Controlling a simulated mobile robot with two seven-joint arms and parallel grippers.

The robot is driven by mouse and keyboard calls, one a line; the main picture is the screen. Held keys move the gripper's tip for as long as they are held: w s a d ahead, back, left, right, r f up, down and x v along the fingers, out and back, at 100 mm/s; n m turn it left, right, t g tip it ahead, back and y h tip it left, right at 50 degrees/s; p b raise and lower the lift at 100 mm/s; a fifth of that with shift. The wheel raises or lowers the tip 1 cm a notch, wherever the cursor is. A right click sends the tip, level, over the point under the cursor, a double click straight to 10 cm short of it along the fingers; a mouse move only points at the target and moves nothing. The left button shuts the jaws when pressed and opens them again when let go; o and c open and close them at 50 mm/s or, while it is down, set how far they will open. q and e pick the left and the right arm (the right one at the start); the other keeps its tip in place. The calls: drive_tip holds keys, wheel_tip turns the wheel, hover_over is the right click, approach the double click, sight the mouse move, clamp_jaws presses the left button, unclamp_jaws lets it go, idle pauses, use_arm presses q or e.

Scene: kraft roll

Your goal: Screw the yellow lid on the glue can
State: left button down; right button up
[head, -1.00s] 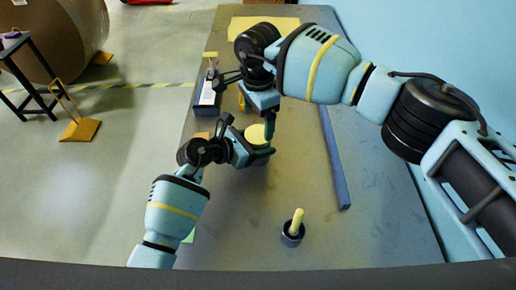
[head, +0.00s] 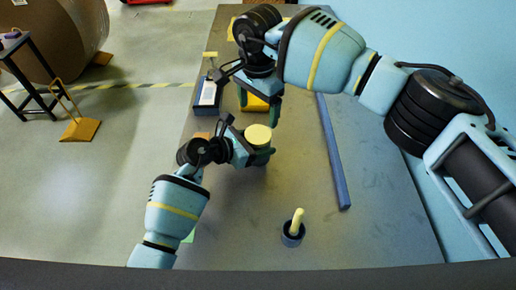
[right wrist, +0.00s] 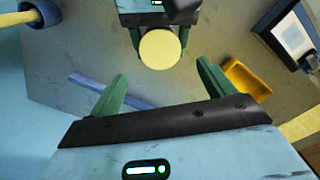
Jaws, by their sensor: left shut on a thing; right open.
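The yellow lid (head: 258,135) is a round disc on top of the glue can, in the middle of the table. It also shows face-on in the right wrist view (right wrist: 160,49). The can is mostly hidden under the lid and by my left fingers; I cannot tell how tightly the lid sits. My left gripper (head: 262,153) is shut around the can from the left side. My right gripper (head: 259,108) is open and empty, beyond the lid and apart from it. Its two green fingers (right wrist: 163,87) are spread wide in the right wrist view.
A yellow tray (right wrist: 246,80) lies behind the can, near my right gripper. A dark cup (head: 292,240) with a yellow-handled tool stands at the front. A blue bar (head: 333,160) lies along the right. A dark box with a white label (head: 208,92) stands at the left edge.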

sight(258, 134)
drive_tip(key=shift+f, duration=3.95)
drive_tip(key=c, duration=1)
drive_tip(key=shift+m, duration=1.7)
drive_tip(key=o, duration=1.1)
drive_tip(key=shift+r, duration=0.1)
